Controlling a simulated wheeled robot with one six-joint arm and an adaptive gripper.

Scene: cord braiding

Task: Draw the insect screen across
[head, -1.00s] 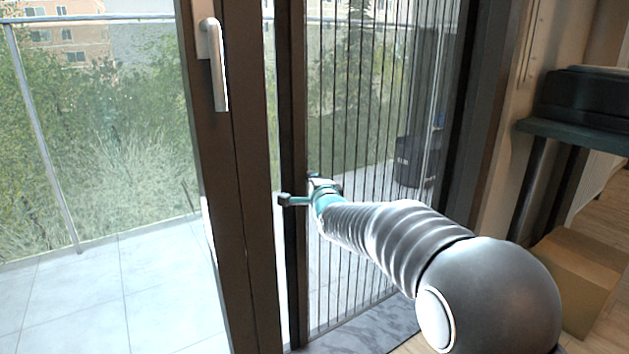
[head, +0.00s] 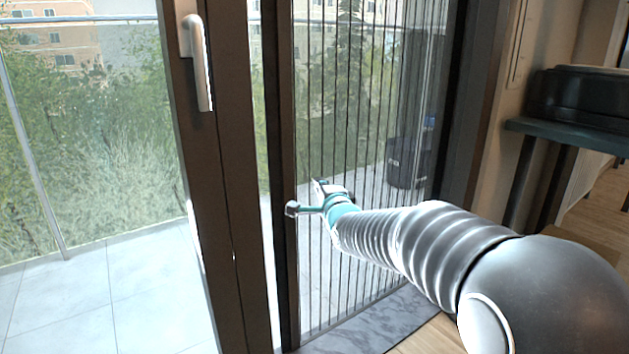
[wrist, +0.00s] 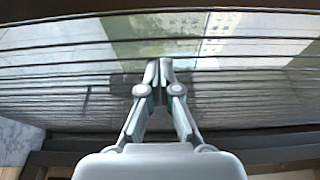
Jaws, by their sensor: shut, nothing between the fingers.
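The insect screen (head: 375,110) is a see-through pleated sheet with dark vertical lines, spanning the right part of the doorway. Its dark upright edge bar (head: 281,130) stands just right of the brown door frame, with a narrow gap between them. My gripper (head: 318,186) is in front of the screen, just right of the bar. In the wrist view my gripper (wrist: 159,70) has its fingertips together and empty, with the screen's lines (wrist: 60,90) running across behind them. Whether the fingertips touch the screen, I cannot tell.
A brown door frame with a white handle (head: 196,62) stands left of the screen. A dark bin (head: 408,160) is on the balcony beyond it. A grey mat (head: 375,325) lies at the threshold. A dark table (head: 570,135) stands at the right.

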